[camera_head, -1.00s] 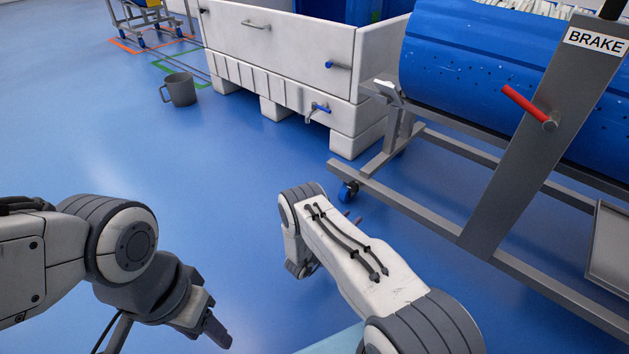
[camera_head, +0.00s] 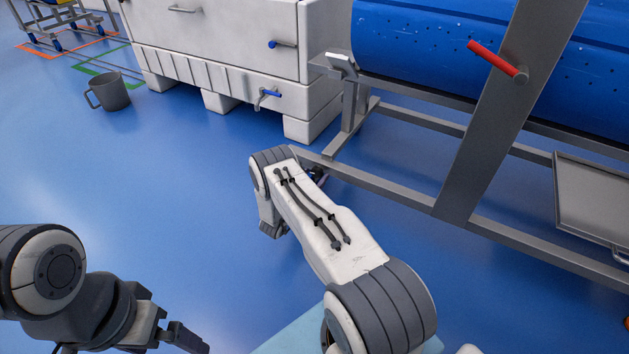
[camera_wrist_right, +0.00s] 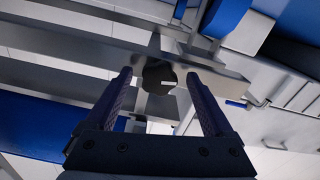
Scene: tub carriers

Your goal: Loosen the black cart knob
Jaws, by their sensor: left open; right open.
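The black cart knob (camera_wrist_right: 158,78) shows in the right wrist view as a dark round knob with a pale mark, on a grey metal bar of the cart frame. My right gripper (camera_wrist_right: 159,75) is open, with one finger on each side of the knob in the picture. Whether the fingers touch it, I cannot tell. In the head view my right arm's links hide the knob and most of the gripper. My left gripper (camera_head: 188,338) is open and empty over the floor at the lower left.
The grey cart frame (camera_head: 470,165) carries a blue perforated drum (camera_head: 430,55) and a red lever (camera_head: 492,57). A white tub (camera_head: 230,45) with a blue-handled tap (camera_head: 268,94) stands behind. A grey mug (camera_head: 112,94) is on the floor. A metal tray (camera_head: 592,200) sits at right.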

